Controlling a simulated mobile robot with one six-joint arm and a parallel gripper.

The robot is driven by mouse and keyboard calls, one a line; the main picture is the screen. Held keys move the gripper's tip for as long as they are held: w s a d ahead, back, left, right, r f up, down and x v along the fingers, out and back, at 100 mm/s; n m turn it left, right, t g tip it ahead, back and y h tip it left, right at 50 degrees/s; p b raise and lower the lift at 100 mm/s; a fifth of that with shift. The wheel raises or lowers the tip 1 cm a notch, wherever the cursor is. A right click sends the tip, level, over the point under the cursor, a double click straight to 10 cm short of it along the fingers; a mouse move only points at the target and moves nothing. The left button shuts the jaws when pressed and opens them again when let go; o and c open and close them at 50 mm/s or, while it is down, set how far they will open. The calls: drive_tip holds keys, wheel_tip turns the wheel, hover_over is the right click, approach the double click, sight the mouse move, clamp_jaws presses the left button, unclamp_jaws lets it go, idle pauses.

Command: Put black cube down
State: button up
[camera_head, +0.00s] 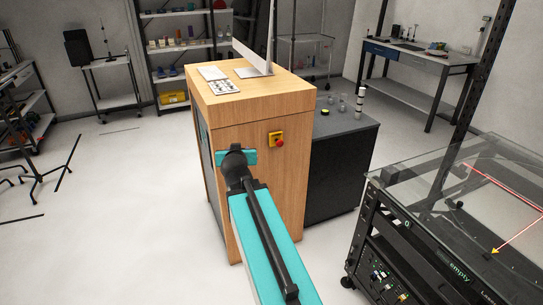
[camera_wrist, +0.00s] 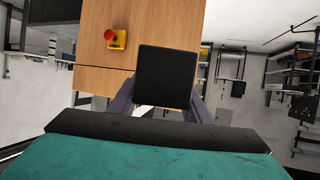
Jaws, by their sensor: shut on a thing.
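The black cube (camera_wrist: 167,75) fills the middle of the wrist view. My gripper (camera_wrist: 163,88) is shut on it, with a purple-grey finger on each side. The cube is held up in front of the wooden cabinet (camera_wrist: 105,60), and a clear gap below it cannot be judged. In the head view my teal and black arm reaches toward the front of the wooden cabinet (camera_head: 262,180). The gripper and cube are hidden there behind my arm.
A red emergency button on a yellow box (camera_head: 276,140) is on the cabinet's face. A dark table (camera_head: 340,150) with small vessels stands behind it. A glass-topped rack (camera_head: 440,200) labelled "empty" stands right. The floor at left is mostly clear.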

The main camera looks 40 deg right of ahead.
drive_tip(key=w+a+r+n+y, duration=0.2)
drive_tip(key=a, duration=0.7)
drive_tip(key=w+a+r+n+t+y, duration=0.1)
drive_tip(key=w+a+r+n+y, duration=0.1)
drive_tip(key=a, duration=0.8)
drive_tip(key=w+a+r+n+t+y, duration=0.1)
drive_tip(key=w+a+r+n+y, duration=0.1)
drive_tip(key=a, duration=0.8)
wheel_tip(320, 180, up, 2)
drive_tip(key=shift+w+a+r+n+y, duration=0.2)
drive_tip(key=shift+w+a+n+y, duration=0.1)
drive_tip(key=shift+w+y, duration=0.25)
drive_tip(key=shift+s, duration=0.1)
